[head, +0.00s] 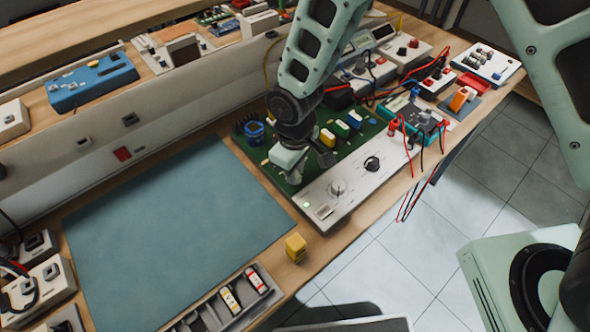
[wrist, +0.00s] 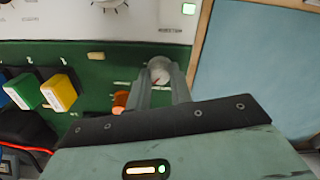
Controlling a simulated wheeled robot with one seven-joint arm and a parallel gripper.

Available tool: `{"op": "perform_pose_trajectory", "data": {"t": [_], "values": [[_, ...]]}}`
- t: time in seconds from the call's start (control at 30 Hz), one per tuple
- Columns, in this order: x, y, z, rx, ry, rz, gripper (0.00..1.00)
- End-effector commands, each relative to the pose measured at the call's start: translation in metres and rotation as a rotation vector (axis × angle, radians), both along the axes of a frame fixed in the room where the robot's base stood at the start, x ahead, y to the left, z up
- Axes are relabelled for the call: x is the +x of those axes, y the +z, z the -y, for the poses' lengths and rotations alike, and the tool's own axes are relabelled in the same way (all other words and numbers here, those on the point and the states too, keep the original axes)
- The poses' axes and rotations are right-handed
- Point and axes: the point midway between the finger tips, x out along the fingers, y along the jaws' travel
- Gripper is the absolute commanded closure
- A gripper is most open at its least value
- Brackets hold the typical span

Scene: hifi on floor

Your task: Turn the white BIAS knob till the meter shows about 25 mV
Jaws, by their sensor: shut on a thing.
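The white BIAS knob (wrist: 157,71) sits on the green circuit board (wrist: 105,62) near its right edge in the wrist view. In the head view my gripper (head: 290,160) covers the knob, over the near end of the board (head: 312,180).
Blue, green and yellow blocks (head: 328,137) stand on the board. A blue-grey mat (head: 180,230) lies clear at left. A yellow cube (head: 295,247) is near the bench edge. Red wires (head: 412,190) hang at right.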

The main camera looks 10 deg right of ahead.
Motion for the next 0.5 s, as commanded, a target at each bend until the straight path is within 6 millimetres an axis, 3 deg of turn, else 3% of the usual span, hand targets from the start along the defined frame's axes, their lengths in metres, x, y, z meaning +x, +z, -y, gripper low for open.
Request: {"op": "perform_pose_trajectory", "data": {"t": [0.5], "values": [[0.0008,0.0012,-0.0001,0.001,-0.056,0.002,1.0]]}}
